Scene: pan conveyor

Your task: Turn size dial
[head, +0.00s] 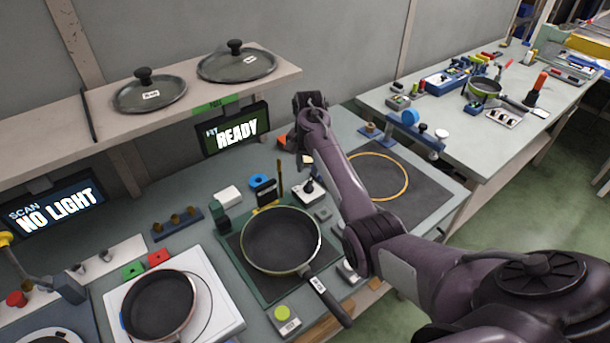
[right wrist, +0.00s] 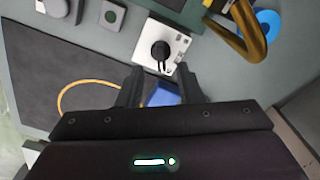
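The size dial appears to be the black round knob on a small white box (head: 309,192), on the bench right of the pan. It shows larger in the right wrist view (right wrist: 161,51), near the top middle. My right gripper (right wrist: 160,88) has its two dark fingers spread apart, with the dial box just beyond the fingertips and not between them. A blue block (right wrist: 163,96) shows in the gap between the fingers; I cannot tell its height. In the head view my right arm reaches over the bench and its wrist hides the fingers. My left gripper is not in view.
A pan (head: 281,240) rests on a green mat, its handle toward the front right. A second pan (head: 158,303) sits on a white plate. A yellow ring (head: 377,177) lies on a dark mat. A shelf with lids (head: 237,64) and a READY screen (head: 236,131) stand behind.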

